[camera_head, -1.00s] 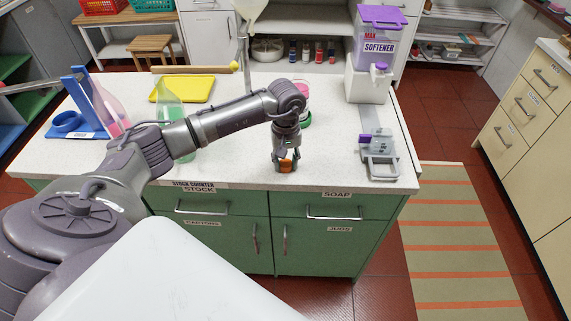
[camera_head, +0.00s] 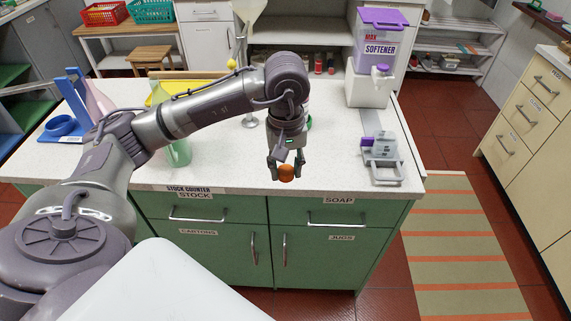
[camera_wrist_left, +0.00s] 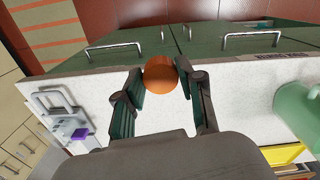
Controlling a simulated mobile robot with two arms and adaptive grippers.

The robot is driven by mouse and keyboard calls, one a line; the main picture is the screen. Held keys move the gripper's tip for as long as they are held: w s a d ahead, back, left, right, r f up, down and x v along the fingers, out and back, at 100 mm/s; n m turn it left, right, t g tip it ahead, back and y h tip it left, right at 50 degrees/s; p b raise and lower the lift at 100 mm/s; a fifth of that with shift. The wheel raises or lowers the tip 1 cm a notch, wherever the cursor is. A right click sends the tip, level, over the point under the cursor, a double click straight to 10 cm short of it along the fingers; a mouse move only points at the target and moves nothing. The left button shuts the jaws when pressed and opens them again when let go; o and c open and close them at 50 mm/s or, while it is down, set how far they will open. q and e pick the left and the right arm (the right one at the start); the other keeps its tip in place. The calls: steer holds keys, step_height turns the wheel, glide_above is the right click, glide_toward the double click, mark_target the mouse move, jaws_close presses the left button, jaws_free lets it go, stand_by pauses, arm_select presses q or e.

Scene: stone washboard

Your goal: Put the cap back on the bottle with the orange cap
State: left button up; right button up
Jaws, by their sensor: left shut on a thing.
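My left gripper (camera_head: 286,165) is shut on the orange cap (camera_head: 286,173), held between its fingertips above the front edge of the stock counter (camera_head: 235,178). In the left wrist view the cap (camera_wrist_left: 160,75) sits between the two fingers (camera_wrist_left: 162,88). A translucent green bottle (camera_head: 179,152) stands on the counter left of the gripper, partly hidden by my arm; it also shows in the left wrist view (camera_wrist_left: 298,112). A pinkish bottle (camera_head: 98,102) stands farther left. I cannot tell which bottle the cap belongs to. My right gripper is not in view.
A grey metal device with a purple part (camera_head: 382,158) sits at the counter's right. A softener dispenser (camera_head: 380,50) stands behind it. A blue stand (camera_head: 66,125) is at the left. A yellow tray (camera_head: 160,93) is partly hidden behind my arm. The front right counter top is mostly clear.

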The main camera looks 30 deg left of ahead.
arm_select(q)
steer(key=shift+s+d+r, duration=0.5)
steer(key=shift+s+r, duration=0.1)
steer(key=shift+s, duration=0.1)
steer(key=s+d+f+m, duration=0.4)
steer(key=s+d+m, duration=0.1)
steer(key=m, duration=0.3)
steer(key=shift+d+m, duration=0.3)
steer(key=shift+d, duration=0.45)
